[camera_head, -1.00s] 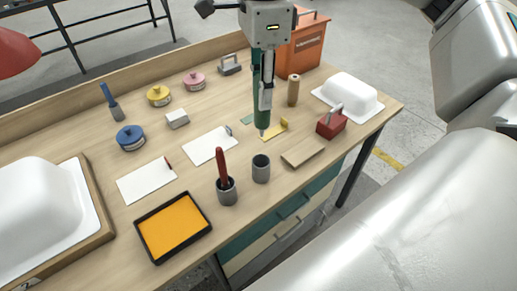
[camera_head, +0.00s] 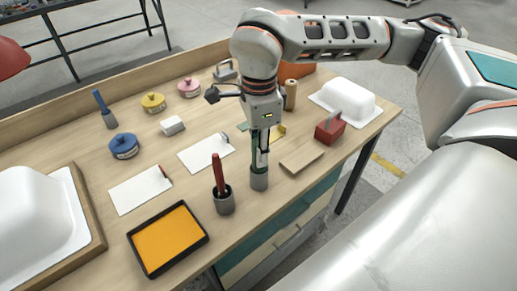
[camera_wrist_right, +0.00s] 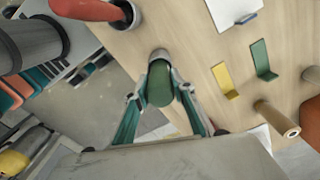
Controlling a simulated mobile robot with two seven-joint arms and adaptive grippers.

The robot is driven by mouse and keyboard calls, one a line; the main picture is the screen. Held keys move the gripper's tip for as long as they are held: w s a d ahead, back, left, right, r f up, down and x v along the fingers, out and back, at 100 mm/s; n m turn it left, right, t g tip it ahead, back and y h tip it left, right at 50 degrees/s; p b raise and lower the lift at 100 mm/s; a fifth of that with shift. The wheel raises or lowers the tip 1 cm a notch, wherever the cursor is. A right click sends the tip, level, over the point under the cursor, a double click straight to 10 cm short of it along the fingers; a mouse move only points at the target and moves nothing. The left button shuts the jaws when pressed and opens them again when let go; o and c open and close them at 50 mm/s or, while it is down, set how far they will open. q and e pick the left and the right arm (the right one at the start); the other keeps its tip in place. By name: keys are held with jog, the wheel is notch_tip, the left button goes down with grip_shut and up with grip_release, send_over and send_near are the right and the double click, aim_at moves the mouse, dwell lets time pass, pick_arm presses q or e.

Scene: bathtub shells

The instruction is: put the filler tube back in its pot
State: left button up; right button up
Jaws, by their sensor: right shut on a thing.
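My right gripper (camera_head: 260,157) is shut on the green filler tube (camera_head: 255,150), upright, directly above the empty-looking grey pot (camera_head: 259,181). The tube's lower end is at the pot's mouth; I cannot tell how far inside it is. In the right wrist view the green tube (camera_wrist_right: 160,84) sits between the fingers (camera_wrist_right: 161,90), and the pot's rim (camera_wrist_right: 159,54) shows just beyond it. A second grey pot (camera_head: 224,202) holding a red tube (camera_head: 218,172) stands to the left. My left gripper is not in view.
An orange tray (camera_head: 168,239) lies at the front. White sheets (camera_head: 140,189), a brown board (camera_head: 302,160) and a red block (camera_head: 331,129) lie around. A yellow bracket (camera_wrist_right: 225,79) and green bracket (camera_wrist_right: 262,60) stand nearby. White shells (camera_head: 345,95) are at both sides.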

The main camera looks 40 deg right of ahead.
jog(key=shift+f, duration=0.1)
jog(key=o, duration=1.1)
notch_tip(320, 180, up, 11)
jog(key=shift+r+p, duration=0.2)
jog(key=shift+p, duration=0.45)
jog(key=shift+r, duration=0.45)
jog(key=shift+s, duration=0.1)
